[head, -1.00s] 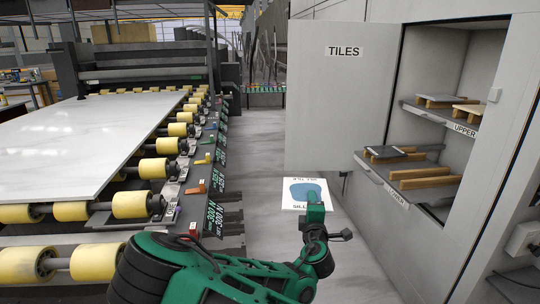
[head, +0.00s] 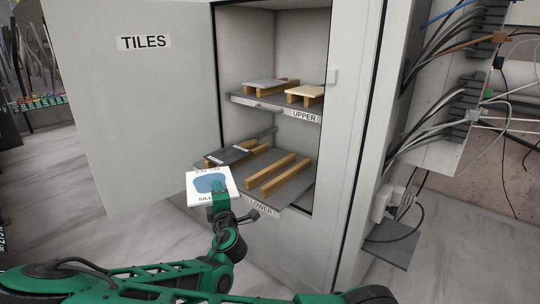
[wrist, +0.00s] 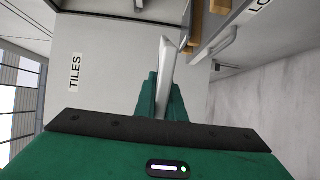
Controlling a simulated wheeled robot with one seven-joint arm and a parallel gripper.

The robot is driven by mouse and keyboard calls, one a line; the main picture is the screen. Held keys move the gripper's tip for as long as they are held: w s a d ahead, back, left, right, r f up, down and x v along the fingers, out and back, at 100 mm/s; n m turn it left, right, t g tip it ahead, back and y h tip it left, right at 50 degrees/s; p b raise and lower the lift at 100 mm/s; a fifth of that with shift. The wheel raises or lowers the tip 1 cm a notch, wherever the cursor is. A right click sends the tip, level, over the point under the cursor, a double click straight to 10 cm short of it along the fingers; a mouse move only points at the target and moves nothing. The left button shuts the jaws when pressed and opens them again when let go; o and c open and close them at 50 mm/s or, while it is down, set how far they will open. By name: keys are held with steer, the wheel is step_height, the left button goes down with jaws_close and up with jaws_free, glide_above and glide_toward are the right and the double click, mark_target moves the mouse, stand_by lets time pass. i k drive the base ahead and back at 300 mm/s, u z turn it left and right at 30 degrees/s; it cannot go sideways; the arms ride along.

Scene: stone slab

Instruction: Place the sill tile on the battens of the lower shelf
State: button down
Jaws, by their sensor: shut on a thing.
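The sill tile (head: 203,186) is a white square plate with a blue patch and printed lettering. My gripper (head: 220,194) is shut on its near edge and holds it in the air, in front of the lower shelf's left part in the head view. In the wrist view the tile (wrist: 166,65) shows edge-on between my green fingers (wrist: 163,98). The lower shelf (head: 250,167) is a grey board inside the cabinet. Two bare wooden battens (head: 278,176) lie on its right. A dark tile (head: 228,155) lies on battens at its left.
The upper shelf (head: 268,103) holds a grey tile (head: 264,84) and a cream tile (head: 306,90) on battens. The cabinet door (head: 140,110), marked TILES, stands open at the left. Cables and a socket box (head: 387,203) are on the right. Floor (head: 110,225) before the door is clear.

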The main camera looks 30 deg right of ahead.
mark_target(272, 174)
steer(key=z, duration=0.5)
steer(key=i, duration=1.2)
steer(key=z, duration=0.65)
